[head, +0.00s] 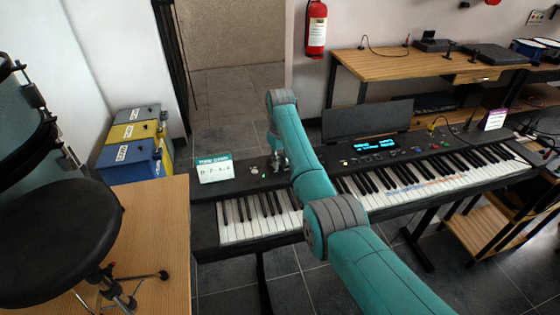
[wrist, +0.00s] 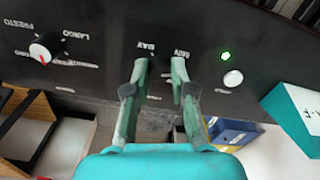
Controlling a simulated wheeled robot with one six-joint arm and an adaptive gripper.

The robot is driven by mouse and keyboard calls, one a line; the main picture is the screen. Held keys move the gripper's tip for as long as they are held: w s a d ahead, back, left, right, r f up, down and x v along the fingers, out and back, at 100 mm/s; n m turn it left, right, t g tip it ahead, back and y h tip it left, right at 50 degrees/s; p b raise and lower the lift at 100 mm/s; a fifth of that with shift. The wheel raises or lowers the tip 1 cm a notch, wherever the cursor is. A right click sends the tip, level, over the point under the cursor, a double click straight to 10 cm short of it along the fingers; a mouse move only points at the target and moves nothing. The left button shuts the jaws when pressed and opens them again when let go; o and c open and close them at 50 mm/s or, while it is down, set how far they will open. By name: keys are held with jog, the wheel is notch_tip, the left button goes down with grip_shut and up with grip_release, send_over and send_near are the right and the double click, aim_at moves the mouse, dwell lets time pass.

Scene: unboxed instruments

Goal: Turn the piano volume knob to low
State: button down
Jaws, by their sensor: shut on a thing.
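The black keyboard piano (head: 240,185) stands across the middle of the head view, with its lit blue display right of my arm. My gripper (head: 279,163) reaches down to the panel at the piano's left end. In the wrist view my gripper (wrist: 160,70) has its two fingers at the control marked MAX and MIN, shut on the volume knob. The knob itself is mostly hidden between the fingertips, and its pointer cannot be made out. A white tempo knob (wrist: 45,50) with a red mark sits to the left, by LARGO and PRESTO.
A white button (wrist: 232,78) and green light (wrist: 225,56) sit right of my fingers. A small card (head: 215,170) stands on the piano's left end. A stool (head: 55,235), wooden table (head: 150,225) and stacked boxes (head: 135,160) are at the left.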

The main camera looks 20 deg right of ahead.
aim_at(280, 163)
jog(key=m, duration=0.6)
jog(key=shift+m, duration=0.3)
jog(key=m, duration=0.5)
jog(key=shift+m, duration=0.3)
jog(key=c, duration=1)
grip_release()
notch_tip(280, 163, up, 12)
